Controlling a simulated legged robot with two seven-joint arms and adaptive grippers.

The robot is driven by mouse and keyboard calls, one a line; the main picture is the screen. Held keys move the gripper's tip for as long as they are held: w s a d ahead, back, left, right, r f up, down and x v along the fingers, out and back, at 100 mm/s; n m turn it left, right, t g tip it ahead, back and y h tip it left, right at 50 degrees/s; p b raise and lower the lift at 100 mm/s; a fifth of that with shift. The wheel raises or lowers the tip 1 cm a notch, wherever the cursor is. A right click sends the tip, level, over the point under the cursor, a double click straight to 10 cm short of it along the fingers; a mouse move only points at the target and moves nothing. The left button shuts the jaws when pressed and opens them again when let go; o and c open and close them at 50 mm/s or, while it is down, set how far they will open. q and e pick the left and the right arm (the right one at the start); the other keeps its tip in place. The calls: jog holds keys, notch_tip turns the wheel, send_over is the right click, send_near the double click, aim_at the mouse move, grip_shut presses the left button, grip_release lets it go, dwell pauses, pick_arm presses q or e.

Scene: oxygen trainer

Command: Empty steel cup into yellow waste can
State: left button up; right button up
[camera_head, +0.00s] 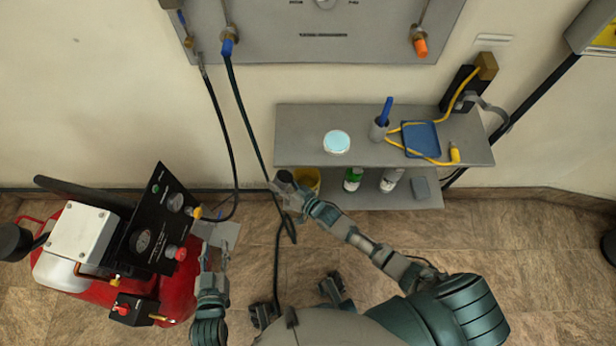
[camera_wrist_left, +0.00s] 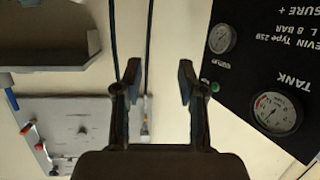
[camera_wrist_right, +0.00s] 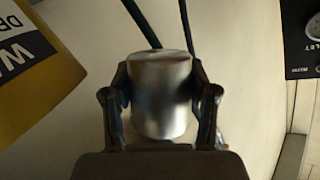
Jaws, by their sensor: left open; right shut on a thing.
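The steel cup (camera_wrist_right: 160,95) fills the space between the fingers of my right gripper (camera_wrist_right: 160,100) in the right wrist view, a shiny plain cylinder. In the head view my right gripper (camera_head: 285,186) is at the left end of the shelves, just left of the yellow waste can (camera_head: 308,178). The can also shows in the right wrist view (camera_wrist_right: 45,85) at the left, with a black-and-white label, apart from the cup. The cup's contents are not visible. My left gripper (camera_head: 214,258) is open and empty beside the red machine; its spread fingers show in its wrist view (camera_wrist_left: 158,80).
The upper shelf (camera_head: 300,120) holds a pale blue round dish (camera_head: 337,142), a blue pen in a holder (camera_head: 379,128) and a blue tray (camera_head: 421,138). Bottles (camera_head: 391,179) stand on the lower shelf. Hoses (camera_head: 248,120) hang near my right gripper. The red compressor (camera_head: 180,295) stands left.

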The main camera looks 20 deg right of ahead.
jog(key=shift+a+f+n+g+h+p, duration=0.15)
jog(key=shift+a+n+g+h+p, duration=0.15)
jog(key=shift+a+n+p, duration=0.3)
pick_arm(q)
jog(key=shift+s+a+f+g+b, duration=0.2)
jog(key=shift+f+g+b, duration=0.25)
jog(key=shift+b, duration=0.15)
pick_arm(e)
notch_tip(320, 180, down, 6)
jog(key=a+n+h, duration=0.1)
jog(key=n, duration=0.2)
jog(key=shift+s+a+h, duration=0.15)
jog(key=shift+a+h, duration=0.15)
jog(key=shift+a, duration=0.05)
jog(key=shift+f, duration=0.1)
